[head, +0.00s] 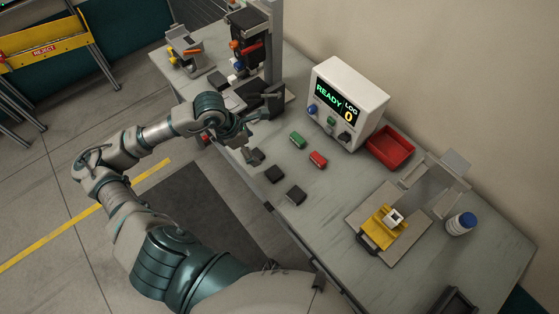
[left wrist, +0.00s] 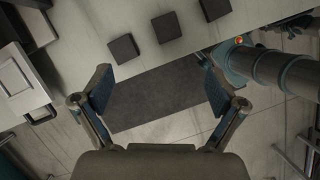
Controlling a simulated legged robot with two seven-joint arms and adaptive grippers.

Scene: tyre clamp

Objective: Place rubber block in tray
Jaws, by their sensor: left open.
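Several dark square blocks, which look like the rubber blocks, lie in a row near the bench's front edge: a nearer one (head: 296,194), a middle one (head: 274,174) and one close to my left gripper. The left wrist view shows blocks (left wrist: 123,48), (left wrist: 167,27) and (left wrist: 213,8) beyond the fingertips. My left gripper (head: 257,136) is open and empty, over the bench's front edge; it also shows in the left wrist view (left wrist: 160,90), with floor mat between its fingers. A red tray (head: 390,148) stands at the bench's back. My right gripper is not in view.
A green block (head: 298,139) and a red block (head: 318,159) lie before the READY display box (head: 346,103). A yellow fixture (head: 381,229) and a white bottle with blue cap (head: 461,224) stand at right. A dark press stand (head: 254,50) rises behind my gripper.

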